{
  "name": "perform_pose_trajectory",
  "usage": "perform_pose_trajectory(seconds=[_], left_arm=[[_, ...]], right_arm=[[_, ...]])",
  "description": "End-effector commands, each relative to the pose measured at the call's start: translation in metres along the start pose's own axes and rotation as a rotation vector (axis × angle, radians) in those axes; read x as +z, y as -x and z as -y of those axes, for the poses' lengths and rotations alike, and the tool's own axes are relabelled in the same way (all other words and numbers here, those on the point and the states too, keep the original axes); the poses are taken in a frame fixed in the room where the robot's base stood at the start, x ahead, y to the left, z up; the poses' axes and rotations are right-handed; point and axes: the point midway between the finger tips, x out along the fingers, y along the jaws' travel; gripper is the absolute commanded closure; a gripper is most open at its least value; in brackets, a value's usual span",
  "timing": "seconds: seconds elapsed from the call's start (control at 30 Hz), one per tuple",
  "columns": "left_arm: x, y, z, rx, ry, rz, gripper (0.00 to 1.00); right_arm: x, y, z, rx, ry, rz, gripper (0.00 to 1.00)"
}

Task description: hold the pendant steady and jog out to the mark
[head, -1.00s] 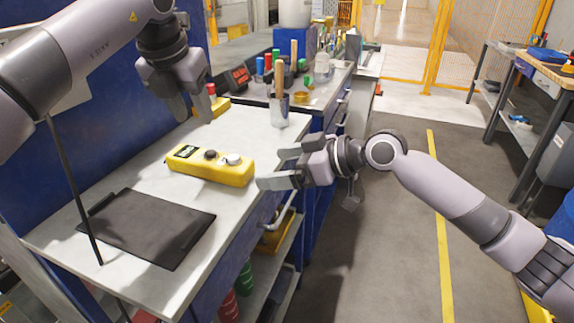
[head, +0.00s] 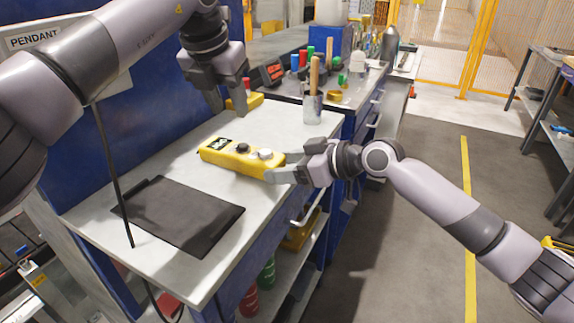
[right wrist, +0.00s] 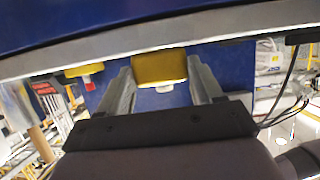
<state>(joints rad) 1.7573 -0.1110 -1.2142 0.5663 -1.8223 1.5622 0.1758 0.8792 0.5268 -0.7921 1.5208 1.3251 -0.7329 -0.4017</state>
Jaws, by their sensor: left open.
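The yellow pendant (head: 228,156) lies on the grey bench top, with a dark display, a black knob and a white knob on its upper face. My right gripper (head: 282,168) is at its right end, with a finger overlapping the pendant's corner in the head view. In the right wrist view the pendant's yellow end (right wrist: 160,67) shows between the two spread fingers (right wrist: 163,85); contact cannot be told. My left gripper (head: 230,108) is open and empty above the bench, behind the pendant. A yellow line (head: 467,220) runs along the floor at right.
A black mat (head: 180,215) lies in front of the pendant. A second yellow box (head: 250,99) with a red button is behind my left gripper. A metal cup (head: 312,108) with a wooden handle stands at the back.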

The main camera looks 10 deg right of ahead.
Motion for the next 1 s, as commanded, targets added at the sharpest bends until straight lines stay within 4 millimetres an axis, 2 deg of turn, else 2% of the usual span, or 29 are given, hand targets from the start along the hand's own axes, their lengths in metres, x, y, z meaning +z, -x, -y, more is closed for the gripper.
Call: perform_pose_trajectory(seconds=[0.03, 0.07, 0.1, 0.17, 0.2, 1.0], left_arm=[[0.0, 0.0, 0.0001, 0.0, 0.0, 0.0, 0.57], [0.0, 0.0, 0.0001, 0.0, 0.0, 0.0, 0.64], [0.0, 0.0, 0.0001, 0.0, 0.0, 0.0, 0.77], [0.0, 0.0, 0.0001, 0.0, 0.0, 0.0, 0.96], [0.0, 0.0, 0.0001, 0.0, 0.0, 0.0, 1.0], [0.0, 0.0, 0.0, 0.0, 0.0, 0.0, 1.0]], right_arm=[[0.0002, 0.0001, -0.0001, 0.0, 0.0, 0.0, 0.89], [0.0003, 0.0001, 0.0, 0.0, 0.0, 0.0, 0.9], [0.0003, 0.0002, -0.0001, 0.0, 0.0, 0.0, 0.9], [0.0003, 0.0002, -0.0001, 0.0, 0.0, 0.0, 0.9], [0.0004, 0.0002, -0.0001, 0.0, 0.0, 0.001, 0.9], [0.0008, 0.0002, 0.0, 0.0, 0.0, 0.002, 0.9]])
